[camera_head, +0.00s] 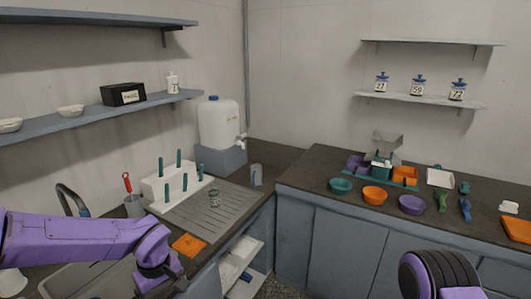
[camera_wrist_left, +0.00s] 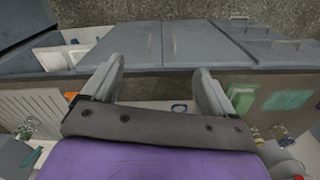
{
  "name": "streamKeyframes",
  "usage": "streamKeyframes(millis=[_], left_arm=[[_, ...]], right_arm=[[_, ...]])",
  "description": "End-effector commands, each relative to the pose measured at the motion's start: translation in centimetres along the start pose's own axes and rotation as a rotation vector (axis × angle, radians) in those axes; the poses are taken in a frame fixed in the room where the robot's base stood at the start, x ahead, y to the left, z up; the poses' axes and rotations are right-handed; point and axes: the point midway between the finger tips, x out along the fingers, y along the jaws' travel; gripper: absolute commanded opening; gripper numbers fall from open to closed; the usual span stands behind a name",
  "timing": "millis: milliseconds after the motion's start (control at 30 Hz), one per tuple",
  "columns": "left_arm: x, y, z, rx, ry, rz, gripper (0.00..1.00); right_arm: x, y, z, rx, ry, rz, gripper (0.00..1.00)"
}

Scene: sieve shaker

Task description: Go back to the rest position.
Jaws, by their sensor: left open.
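My left arm comes in from the left in the head view, its purple links bent over the sink area. Its wrist end is low at the left, and the fingers are hard to make out there. In the left wrist view my left gripper (camera_wrist_left: 156,82) is open, with two grey fingers apart and nothing between them. Grey cabinet fronts (camera_wrist_left: 156,46) lie beyond the fingers. Part of my right arm shows at the bottom right of the head view; its gripper is out of view.
The right counter holds a teal bowl (camera_head: 341,186), an orange bowl (camera_head: 374,195) and a purple bowl (camera_head: 412,205). A water container (camera_head: 218,123) stands in the corner.

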Motion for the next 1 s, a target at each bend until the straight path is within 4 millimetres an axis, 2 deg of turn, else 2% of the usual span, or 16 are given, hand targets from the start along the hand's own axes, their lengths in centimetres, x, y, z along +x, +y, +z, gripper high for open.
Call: streamKeyframes(millis=[167,367,467,567,600,667,700,800,900,1000], left_arm=[[0.2,-0.5,-0.9,-0.132,0.065,-0.008,0.87],[1.5,-1.9,-2.5,-0.299,0.230,-0.023,0.87],[3.4,-3.1,-3.1,-0.370,0.352,-0.030,0.87],[6.9,-5.1,-3.3,-0.412,0.505,-0.021,0.87],[8.9,-6.1,-3.0,-0.408,0.569,-0.005,0.87],[12.4,-7.8,-1.9,-0.374,0.644,0.036,0.87],[14.8,-8.9,-0.7,-0.331,0.668,0.070,0.87],[20.4,-12.2,3.7,-0.186,0.633,0.128,0.87],[24.4,-15.9,8.4,-0.023,0.536,0.122,0.87],[27.1,-19.7,12.0,0.142,0.449,0.062,0.87]], right_arm=[[0.0,0.0,0.0,0.001,0.001,-0.001,0.52],[0.1,0.0,0.0,0.000,0.001,-0.001,0.52],[0.4,-0.1,0.1,0.000,0.001,0.000,0.52],[1.1,-0.1,0.4,0.000,0.001,0.000,0.52],[1.5,-0.1,0.6,0.000,0.001,0.000,0.52],[2.2,-0.2,0.9,0.000,0.001,0.000,0.52],[2.8,-0.3,1.1,0.000,0.001,0.000,0.52],[4.0,-0.4,1.6,0.000,0.001,0.000,0.52],[5.0,-0.5,2.0,0.000,0.001,0.000,0.52],[5.8,-0.6,2.4,0.000,0.001,0.000,0.52]])
